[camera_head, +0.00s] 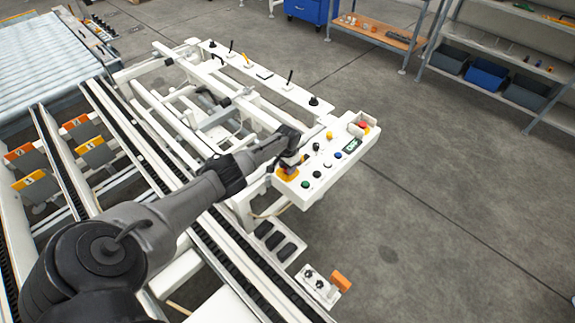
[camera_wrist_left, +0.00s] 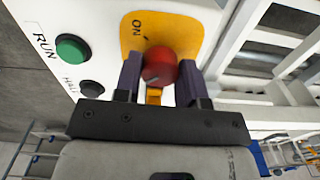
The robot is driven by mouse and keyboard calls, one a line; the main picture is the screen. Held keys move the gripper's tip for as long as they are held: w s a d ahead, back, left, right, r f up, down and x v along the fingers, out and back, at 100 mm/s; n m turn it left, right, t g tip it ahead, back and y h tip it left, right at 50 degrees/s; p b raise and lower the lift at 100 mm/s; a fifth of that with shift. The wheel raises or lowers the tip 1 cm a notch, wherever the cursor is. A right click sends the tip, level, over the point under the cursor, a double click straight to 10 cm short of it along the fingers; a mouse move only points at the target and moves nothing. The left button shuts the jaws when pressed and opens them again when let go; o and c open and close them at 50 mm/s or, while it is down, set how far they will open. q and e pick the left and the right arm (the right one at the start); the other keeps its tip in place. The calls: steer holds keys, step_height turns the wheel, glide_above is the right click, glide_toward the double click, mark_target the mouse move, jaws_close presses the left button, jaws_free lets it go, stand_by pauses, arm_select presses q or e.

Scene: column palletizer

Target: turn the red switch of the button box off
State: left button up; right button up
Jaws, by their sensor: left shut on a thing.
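The white button box (camera_head: 318,166) stands at the end of the machine frame. In the left wrist view the red switch (camera_wrist_left: 160,62) is a round red knob on a yellow plate (camera_wrist_left: 181,35) marked ON. My left gripper (camera_wrist_left: 158,76) is shut on this knob, with one dark finger on each side of it. In the head view my left gripper (camera_head: 291,162) is at the near left end of the box, over the yellow plate (camera_head: 287,175), and hides the knob. My right gripper is in neither view.
A green RUN button (camera_wrist_left: 72,48) and a black button (camera_wrist_left: 92,89) sit beside the yellow plate. A red button (camera_head: 364,126) is at the box's far end. White rails lie left of the box. Open grey floor (camera_head: 430,200) is to the right.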

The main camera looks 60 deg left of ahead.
arm_select(q)
steer(key=shift+r+n, duration=0.1)
steer(key=shift+n, duration=0.3)
stand_by(0.3)
steer(key=o, duration=0.9)
steer(key=shift+r+p, duration=2.65)
steer(key=shift+r, duration=4.2)
